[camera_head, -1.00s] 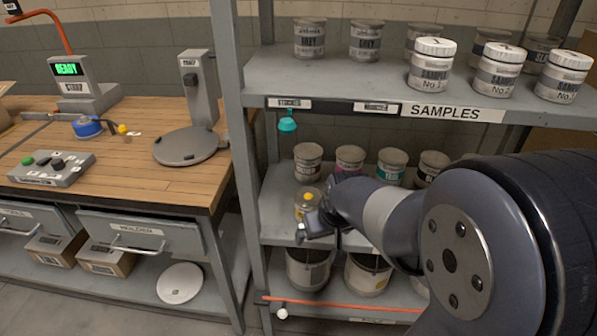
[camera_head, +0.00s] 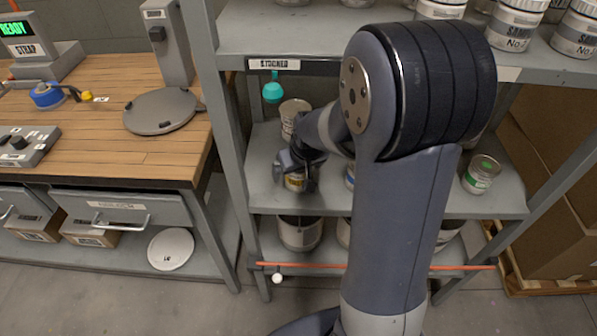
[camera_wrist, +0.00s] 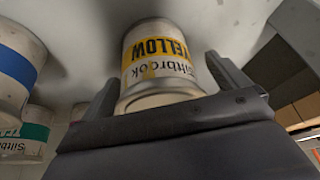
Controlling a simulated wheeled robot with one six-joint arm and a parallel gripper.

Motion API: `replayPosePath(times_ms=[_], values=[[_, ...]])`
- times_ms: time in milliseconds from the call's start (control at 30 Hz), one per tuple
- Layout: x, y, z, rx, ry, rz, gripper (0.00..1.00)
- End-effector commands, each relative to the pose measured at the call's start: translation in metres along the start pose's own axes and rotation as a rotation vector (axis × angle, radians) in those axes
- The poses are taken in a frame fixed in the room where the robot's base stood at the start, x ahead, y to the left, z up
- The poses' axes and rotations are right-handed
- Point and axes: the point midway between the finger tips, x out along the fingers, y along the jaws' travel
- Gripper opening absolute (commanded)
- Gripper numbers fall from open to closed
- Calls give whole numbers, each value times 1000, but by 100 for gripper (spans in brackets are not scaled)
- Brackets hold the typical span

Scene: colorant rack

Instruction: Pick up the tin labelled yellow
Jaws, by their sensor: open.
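The yellow tin (camera_wrist: 160,58) has a pale body with a yellow band reading YELLOW, its lettering upside down in the wrist view. It stands on the middle shelf (camera_head: 262,140), and in the head view its yellow label (camera_head: 295,183) shows just below my gripper (camera_head: 296,165). In the wrist view my gripper (camera_wrist: 166,88) is open, with one finger to each side of the tin and a visible gap at each. The tin's near end is partly hidden by my gripper's body.
Blue-banded (camera_wrist: 14,72) and green-banded (camera_wrist: 30,130) tins stand left of the yellow one in the wrist view. A grey tin (camera_head: 293,115) is behind it. A teal hanging object (camera_head: 272,90) is close by. A green-labelled tin (camera_head: 481,174) stands right of my arm.

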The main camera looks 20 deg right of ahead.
Motion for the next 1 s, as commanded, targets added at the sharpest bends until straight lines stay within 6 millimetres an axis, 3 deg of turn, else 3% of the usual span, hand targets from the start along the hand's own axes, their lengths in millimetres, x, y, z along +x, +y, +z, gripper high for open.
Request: replayPosePath(times_ms=[333,1000], values=[[7,0,0,0,1,0,94],[7,0,0,0,1,0,40]])
